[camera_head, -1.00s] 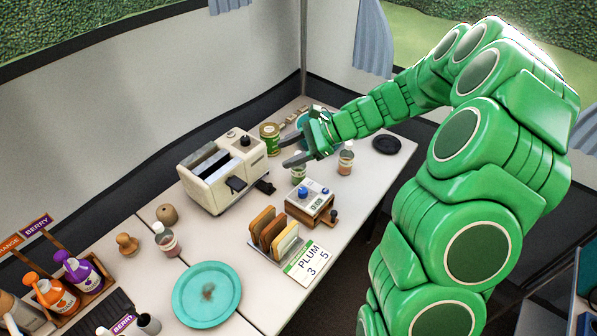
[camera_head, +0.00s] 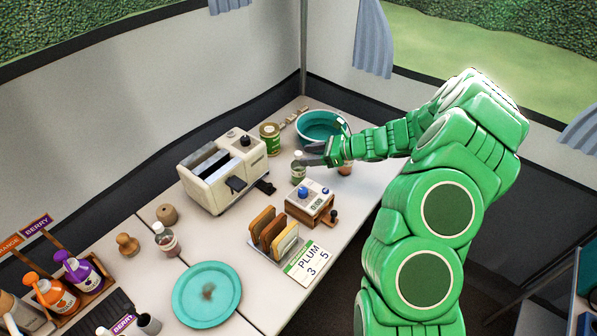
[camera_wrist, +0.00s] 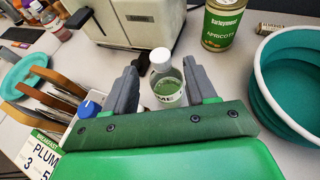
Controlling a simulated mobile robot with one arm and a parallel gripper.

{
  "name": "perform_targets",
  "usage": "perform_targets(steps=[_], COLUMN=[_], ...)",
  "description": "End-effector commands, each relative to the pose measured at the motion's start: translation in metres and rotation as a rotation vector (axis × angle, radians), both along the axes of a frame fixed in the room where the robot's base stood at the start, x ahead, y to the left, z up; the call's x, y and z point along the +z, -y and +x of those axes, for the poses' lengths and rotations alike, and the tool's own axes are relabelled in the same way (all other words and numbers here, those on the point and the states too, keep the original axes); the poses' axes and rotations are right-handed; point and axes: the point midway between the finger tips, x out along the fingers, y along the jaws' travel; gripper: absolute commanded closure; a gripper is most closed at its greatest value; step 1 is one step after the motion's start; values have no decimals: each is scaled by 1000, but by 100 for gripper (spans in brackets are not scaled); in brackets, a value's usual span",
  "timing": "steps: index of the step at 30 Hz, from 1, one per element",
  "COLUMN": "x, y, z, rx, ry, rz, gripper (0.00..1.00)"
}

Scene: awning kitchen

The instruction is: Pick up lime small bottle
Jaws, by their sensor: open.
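The lime small bottle (camera_head: 298,167) is a small clear bottle with a white cap and green contents, standing upright on the table right of the toaster. In the wrist view the bottle (camera_wrist: 165,82) shows between the two grey fingers, with part of a label reading "ME". My gripper (camera_head: 312,155) is open and low over the table, its fingers pointing left at the bottle. In the wrist view my gripper (camera_wrist: 163,92) has a finger on each side of the bottle, with visible gaps.
The cream toaster (camera_head: 225,172) stands left of the bottle, a timer box (camera_head: 311,205) in front. A green can (camera_head: 270,139) and a teal bowl (camera_head: 322,126) stand behind. Another bottle (camera_head: 345,168) is partly hidden by my gripper. Toast rack (camera_head: 272,238) and teal plate (camera_head: 206,294) lie nearer.

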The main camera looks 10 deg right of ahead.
Motion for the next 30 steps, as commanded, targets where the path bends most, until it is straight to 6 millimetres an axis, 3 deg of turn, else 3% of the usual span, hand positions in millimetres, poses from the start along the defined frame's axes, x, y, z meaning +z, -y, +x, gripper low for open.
perform_targets(steps=[8, 18, 27, 30], x=[-6, -19, -21, -21], y=[-15, -50, -54, -54], z=[6, 20, 22, 22], rx=[2, 4, 2, 2], ry=[1, 0, 1, 1], rz=[-1, -1, -1, -1], gripper=[44, 44, 44, 58])
